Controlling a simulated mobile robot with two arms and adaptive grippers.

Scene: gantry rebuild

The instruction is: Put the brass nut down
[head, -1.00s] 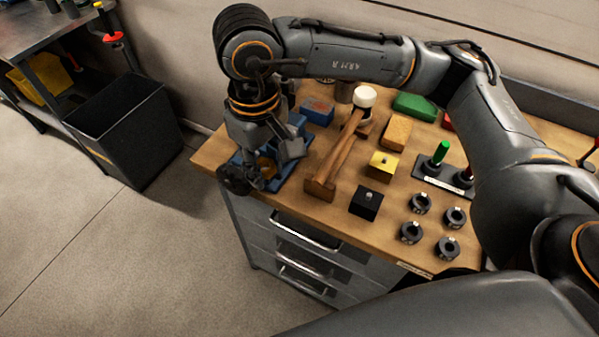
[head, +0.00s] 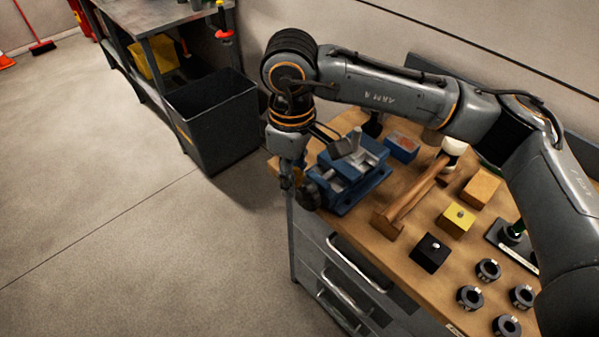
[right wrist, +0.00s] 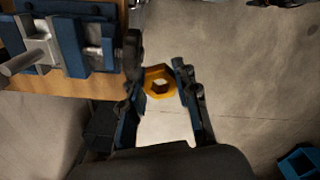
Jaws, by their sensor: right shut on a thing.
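The brass nut (right wrist: 158,82) is a hexagonal ring, held between the fingertips of my right gripper (right wrist: 157,75) in the right wrist view, with floor behind it. In the head view my right gripper (head: 298,184) points down at the left edge of the wooden bench top (head: 405,262), left of the blue vise (head: 350,172). There only a small orange-brown bit of the nut shows; the gripper hides the rest. The vise also shows at upper left in the right wrist view (right wrist: 70,38). My left gripper is not in view.
A wooden-handled mallet (head: 412,195), a yellow block (head: 456,220), a black block (head: 430,253) and several dark rings (head: 488,269) occupy the bench. A black bin (head: 213,122) stands on the floor at left. A blue container (right wrist: 300,162) shows at lower right in the wrist view.

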